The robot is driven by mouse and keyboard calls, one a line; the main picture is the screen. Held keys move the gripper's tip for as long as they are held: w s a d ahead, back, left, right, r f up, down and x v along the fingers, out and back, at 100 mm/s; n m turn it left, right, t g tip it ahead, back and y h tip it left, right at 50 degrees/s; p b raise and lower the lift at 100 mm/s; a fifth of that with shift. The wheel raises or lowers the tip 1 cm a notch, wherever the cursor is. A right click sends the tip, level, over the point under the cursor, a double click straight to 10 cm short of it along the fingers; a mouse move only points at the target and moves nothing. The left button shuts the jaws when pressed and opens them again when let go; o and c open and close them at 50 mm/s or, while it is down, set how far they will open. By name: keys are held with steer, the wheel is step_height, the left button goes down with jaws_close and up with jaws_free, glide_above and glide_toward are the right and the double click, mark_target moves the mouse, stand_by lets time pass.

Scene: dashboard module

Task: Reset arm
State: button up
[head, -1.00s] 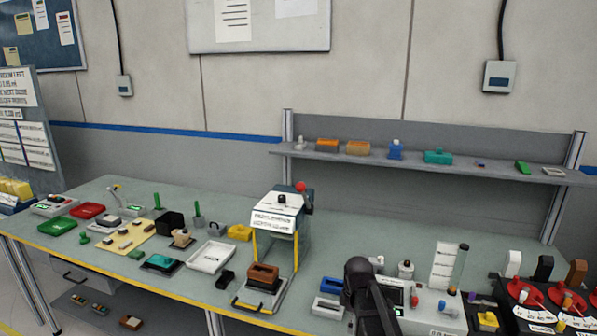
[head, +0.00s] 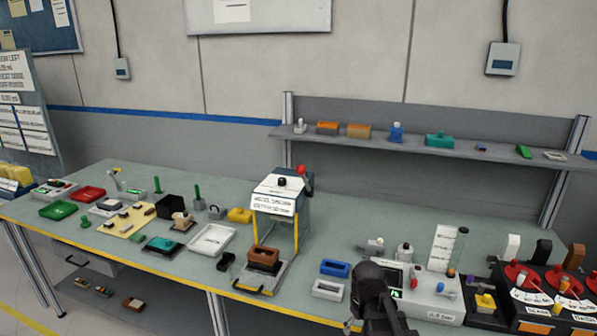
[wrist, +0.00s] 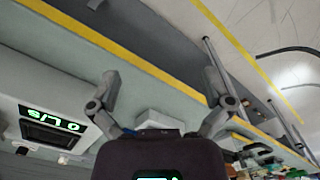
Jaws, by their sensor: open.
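My arm shows at the bottom of the head view, in front of the workbench's right half. In the wrist view my gripper (wrist: 165,95) has its two fingers spread wide apart with nothing held between them. The workbench (head: 130,255) with its yellow front edge lies beyond and below the fingers. A white device with a green-lit display (head: 432,297) stands just right of my arm; its display reads large in the wrist view (wrist: 55,130).
A press-like station (head: 280,200) with a red knob stands mid-bench, a brown block at its base. Green, red and white trays fill the left. A black panel with red dials (head: 545,285) is at the right. A grey shelf (head: 480,152) runs behind.

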steer(key=s+m, duration=0.4)
steer(key=shift+d, duration=0.15)
stand_by(1.3)
